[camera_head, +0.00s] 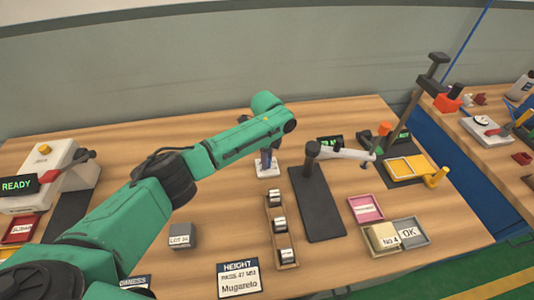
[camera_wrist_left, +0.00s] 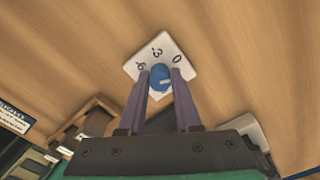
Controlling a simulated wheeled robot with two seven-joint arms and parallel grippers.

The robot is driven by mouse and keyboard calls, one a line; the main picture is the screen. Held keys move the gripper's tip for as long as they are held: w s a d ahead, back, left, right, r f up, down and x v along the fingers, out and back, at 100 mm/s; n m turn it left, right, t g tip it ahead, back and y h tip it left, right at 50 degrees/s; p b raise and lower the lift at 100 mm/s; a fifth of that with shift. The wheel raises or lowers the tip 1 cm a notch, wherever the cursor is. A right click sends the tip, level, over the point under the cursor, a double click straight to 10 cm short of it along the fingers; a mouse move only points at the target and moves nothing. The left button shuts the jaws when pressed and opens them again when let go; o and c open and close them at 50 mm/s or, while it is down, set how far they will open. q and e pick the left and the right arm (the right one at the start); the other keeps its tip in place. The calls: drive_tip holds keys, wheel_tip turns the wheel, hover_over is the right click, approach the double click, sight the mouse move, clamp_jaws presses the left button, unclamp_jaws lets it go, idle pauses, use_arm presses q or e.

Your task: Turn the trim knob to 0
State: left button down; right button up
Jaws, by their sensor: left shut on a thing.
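The trim knob is a blue round knob (camera_wrist_left: 160,78) on a white square plate (camera_wrist_left: 181,53). The plate bears dark marks, a 0, a 3 and one that looks like a 6. The plate (camera_head: 262,171) also shows in the head view, on the wooden table beyond the weight rack. My left gripper (camera_head: 267,157) reaches down to it. In the left wrist view its two purple fingers (camera_wrist_left: 161,80) are shut on the knob from both sides. A pale mark shows on the knob, but I cannot tell which number it points to. My right gripper is not in view.
A rack with several metal cylinders (camera_head: 269,222) and a dark stand with a pale arm (camera_head: 343,152) stand close by to the right. A grey LOT 24 block (camera_head: 182,237) and a HEIGHT card (camera_head: 238,278) lie nearer. A READY device (camera_head: 40,170) stands left.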

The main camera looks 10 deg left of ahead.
use_arm(q)
drive_tip(key=shift+w+r+n+p, duration=0.15)
drive_tip(key=shift+n+p, duration=0.9)
drive_tip(key=shift+n, duration=1.15)
drive_tip(key=c, duration=0.6)
unclamp_jaws()
wheel_tip(320, 180, up, 15)
drive_tip(key=b, duration=0.1)
drive_tip(key=shift+f, duration=0.2)
drive_tip(key=shift+f, duration=0.1)
